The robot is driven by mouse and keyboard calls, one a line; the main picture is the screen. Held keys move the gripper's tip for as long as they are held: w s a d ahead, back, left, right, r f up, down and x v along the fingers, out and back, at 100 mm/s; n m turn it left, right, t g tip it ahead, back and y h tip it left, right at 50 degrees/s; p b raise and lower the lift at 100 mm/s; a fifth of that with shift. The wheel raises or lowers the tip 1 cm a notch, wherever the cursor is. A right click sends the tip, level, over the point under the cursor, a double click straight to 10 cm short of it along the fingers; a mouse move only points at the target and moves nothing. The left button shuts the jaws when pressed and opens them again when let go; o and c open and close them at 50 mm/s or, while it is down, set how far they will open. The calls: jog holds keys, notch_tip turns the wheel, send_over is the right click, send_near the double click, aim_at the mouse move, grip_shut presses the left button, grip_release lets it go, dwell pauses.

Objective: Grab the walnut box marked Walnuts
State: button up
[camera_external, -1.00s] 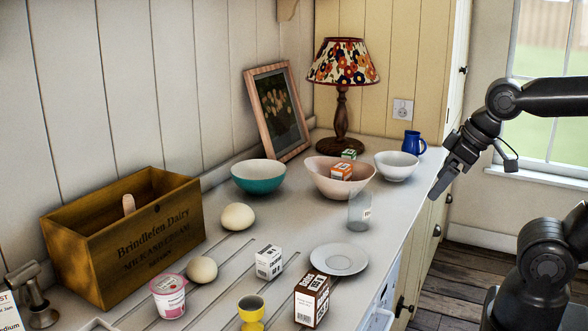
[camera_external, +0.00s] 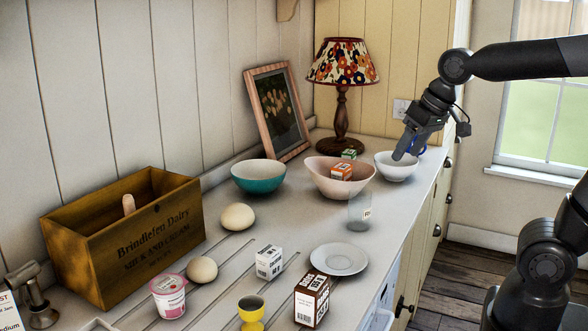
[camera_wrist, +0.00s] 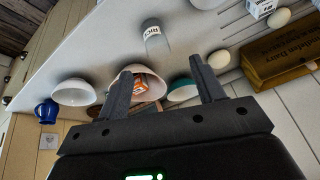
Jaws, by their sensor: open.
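No label is clearly readable as Walnuts, so I cannot tell which box it is. An orange-and-white box (camera_external: 341,172) sits in the pink bowl (camera_external: 318,180), with a green-topped box (camera_external: 349,154) behind it. A brown-and-white box (camera_external: 311,300) stands upright at the counter's front, and a small white box (camera_external: 269,262) lies left of the saucer. My gripper (camera_external: 402,153) is open and empty, above the white bowl at the right. In the wrist view the orange box (camera_wrist: 140,86) shows between my fingers (camera_wrist: 161,68), some distance beyond them.
A white bowl (camera_external: 396,168), teal bowl (camera_external: 258,178), clear glass (camera_external: 359,215) and lamp (camera_external: 342,65) stand around the pink bowl. A saucer (camera_external: 339,260), eggs (camera_external: 238,217), yogurt cup (camera_external: 168,297), yellow egg cup (camera_external: 251,314) and wooden crate (camera_external: 125,240) occupy the front and left.

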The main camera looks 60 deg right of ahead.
jog(key=w+d+m+g, duration=0.1)
jog(key=w+d+m, duration=0.3)
jog(key=w+d, duration=0.5)
jog(key=m+g+h, duration=0.4)
jog(key=m, duration=0.6)
send_over(347, 152)
jog(key=a, duration=0.3)
notch_tip(347, 152, down, 12)
jog(key=x, duration=0.5)
jog(key=shift+d, duration=0.15)
jog(key=x, duration=0.2)
jog(key=d+x, duration=0.1)
jog(key=x, duration=0.2)
jog(key=shift+s+a+r, duration=0.1)
jog(key=shift+s+r, duration=0.05)
jog(key=shift+r, duration=0.05)
jog(key=shift+c, duration=0.3)
jog(key=c, duration=1.1)
